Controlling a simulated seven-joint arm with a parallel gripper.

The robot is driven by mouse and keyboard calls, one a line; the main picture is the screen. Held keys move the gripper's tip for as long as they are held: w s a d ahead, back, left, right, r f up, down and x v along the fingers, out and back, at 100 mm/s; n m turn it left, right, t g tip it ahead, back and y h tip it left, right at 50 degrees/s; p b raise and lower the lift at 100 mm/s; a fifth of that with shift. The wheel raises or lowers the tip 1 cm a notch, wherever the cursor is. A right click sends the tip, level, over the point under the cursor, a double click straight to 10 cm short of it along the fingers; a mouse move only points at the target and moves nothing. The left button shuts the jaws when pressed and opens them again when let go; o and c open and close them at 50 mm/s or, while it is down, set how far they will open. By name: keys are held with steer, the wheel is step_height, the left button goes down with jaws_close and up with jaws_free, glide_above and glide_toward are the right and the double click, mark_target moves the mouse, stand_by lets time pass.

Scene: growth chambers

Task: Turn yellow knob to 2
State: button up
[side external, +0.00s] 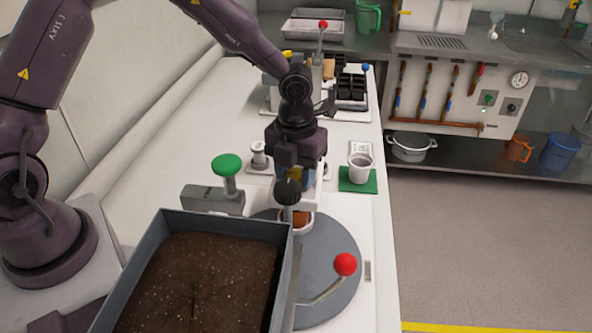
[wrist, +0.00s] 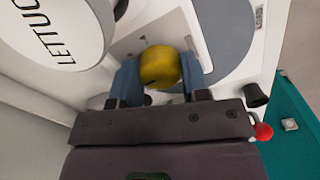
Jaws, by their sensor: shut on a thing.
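The yellow knob (wrist: 160,66) is round and sits between the two blue fingers of my gripper (wrist: 161,82) in the wrist view. The fingers are shut on it from both sides. In the side external view my gripper (side external: 291,178) points down behind the black knob and the soil tray. Only a small patch of yellow shows between the fingers there. I cannot read any number or pointer for the knob in either view.
A soil-filled tray (side external: 163,222), a black knob (side external: 288,191), a green knob (side external: 227,165) and a red-balled lever (side external: 345,264) stand nearby. A white cup (side external: 360,167) on a green mat is to the right. A white container lettered "LETTUC" (wrist: 58,35) is close by.

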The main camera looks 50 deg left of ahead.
mark_target(296, 173)
steer(key=shift+r+m, duration=0.1)
steer(key=shift+m, duration=0.3)
steer(key=o, duration=0.9)
steer(key=shift+o, duration=0.2)
step_height(296, 173, up, 13)
